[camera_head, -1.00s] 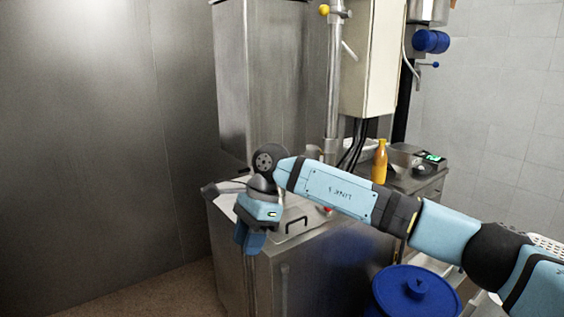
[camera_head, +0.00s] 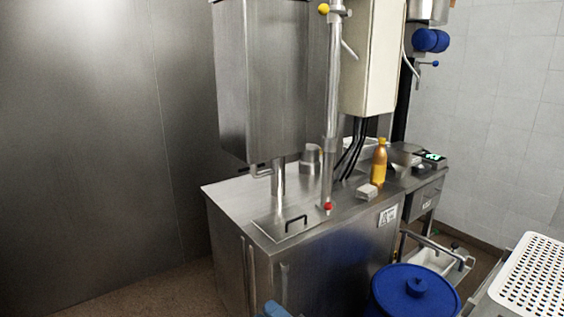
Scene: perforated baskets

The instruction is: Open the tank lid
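The tank lid is a flat steel plate (camera_head: 272,229) set in the top of the steel cabinet (camera_head: 330,246), with a black bar handle (camera_head: 296,221) standing up from it. The lid lies flat and looks closed. Neither gripper can be made out. Only a small blue piece of mine shows at the bottom edge, below the cabinet front, and no fingers can be told on it. Nothing touches the handle.
A steel box (camera_head: 262,80) and a vertical pipe (camera_head: 332,120) stand above the cabinet. An orange bottle (camera_head: 379,166) and a small pale block (camera_head: 367,192) are on top. A blue lidded barrel (camera_head: 400,295) and a white perforated basket (camera_head: 540,275) are at the lower right.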

